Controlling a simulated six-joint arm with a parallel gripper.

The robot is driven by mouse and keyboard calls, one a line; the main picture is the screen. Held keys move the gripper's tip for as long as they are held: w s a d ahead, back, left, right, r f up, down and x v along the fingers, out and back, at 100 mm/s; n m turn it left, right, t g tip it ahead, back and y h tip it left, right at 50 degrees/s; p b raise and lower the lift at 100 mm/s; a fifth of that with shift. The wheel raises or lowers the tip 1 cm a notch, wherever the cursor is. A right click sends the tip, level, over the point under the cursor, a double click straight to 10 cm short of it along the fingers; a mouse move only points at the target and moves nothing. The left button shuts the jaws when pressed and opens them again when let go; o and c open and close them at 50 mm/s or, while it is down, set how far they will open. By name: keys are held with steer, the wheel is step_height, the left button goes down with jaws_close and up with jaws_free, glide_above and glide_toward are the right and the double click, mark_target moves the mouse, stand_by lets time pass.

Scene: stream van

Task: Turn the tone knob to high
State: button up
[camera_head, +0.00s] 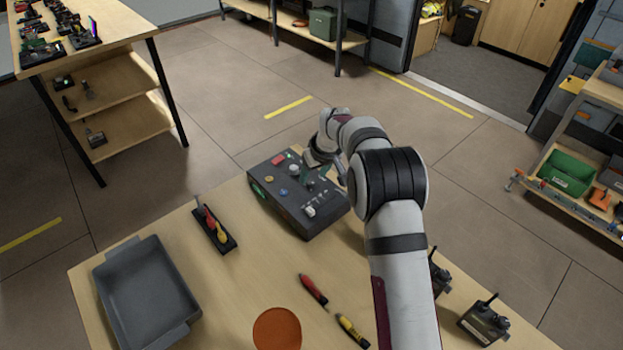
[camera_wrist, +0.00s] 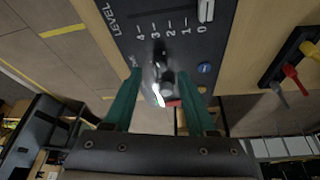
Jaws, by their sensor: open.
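The dark control box (camera_head: 325,222) sits near the far edge of the wooden table in the head view. In the wrist view its panel (camera_wrist: 112,12) shows a LEVEL scale from 4 to 0, with a pale slider cap (camera_wrist: 207,10) by the 0. A dark knob with a shiny part (camera_wrist: 159,58), probably the tone knob, shows between and beyond my teal fingers; its label is mostly hidden and its setting is unclear. My gripper (camera_wrist: 160,103) is open around the line of this knob. I cannot tell whether the fingers touch it. In the head view my wrist partly covers the box's right side.
A blue button (camera_wrist: 204,68) is close to the right finger. On the table are a grey tray (camera_head: 120,251), a tool holder (camera_head: 226,243), a red marker (camera_head: 313,289), a yellow marker (camera_head: 352,331), an orange disc (camera_head: 277,329) and a dark device (camera_head: 484,323).

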mark_target(310, 183)
steer(key=shift+x, duration=1.85)
jaws_close()
